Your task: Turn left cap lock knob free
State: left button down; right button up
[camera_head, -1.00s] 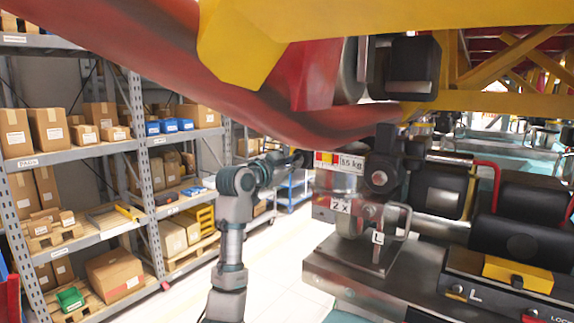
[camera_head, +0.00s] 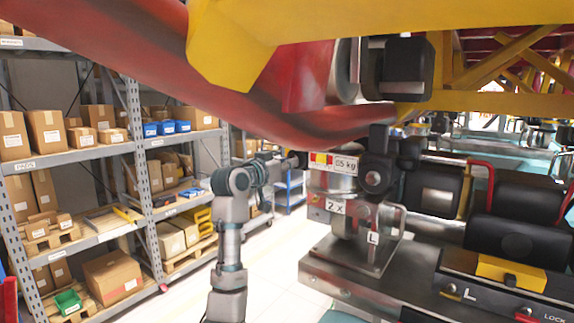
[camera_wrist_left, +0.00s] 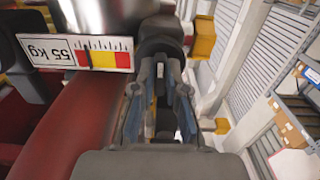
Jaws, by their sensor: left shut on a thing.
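My left arm rises from the bottom of the head view. My left gripper (camera_head: 293,160) is beside the left side of a metal cylinder with a kg scale label (camera_head: 334,162). In the left wrist view, my left gripper (camera_wrist_left: 160,105) has its two fingers on either side of a dark rounded knob (camera_wrist_left: 164,38), which I take as the left cap lock knob. It is shut on this knob. The same label (camera_wrist_left: 78,52) is to the left of the fingers there. The fingertips are small in the head view and the gripped knob is not clear. My right gripper is not in view.
A thick red tube (camera_head: 120,50) and a yellow beam (camera_head: 400,15) cross above. A metal bracket (camera_head: 345,250) marked L stands below the cylinder. Black rollers (camera_head: 505,235) fill the right side. Shelves with boxes (camera_head: 110,150) stand at left, with clear floor between.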

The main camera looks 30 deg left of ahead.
pick_arm(q)
jog(key=shift+s+a+r, duration=0.1)
jog(key=shift+s+r, duration=0.05)
jog(key=shift+r, duration=0.25)
jog(key=c, duration=1.3)
grip_release()
jog(key=shift+c, duration=0.2)
jog(key=shift+o, duration=0.7)
jog(key=shift+w+f, duration=0.15)
jog(key=shift+w, duration=0.05)
jog(key=s+a, duration=0.1)
jog(key=s, duration=1)
jog(key=shift+s+f, duration=0.25)
jog(key=shift+f, duration=0.05)
jog(key=shift+a, duration=0.1)
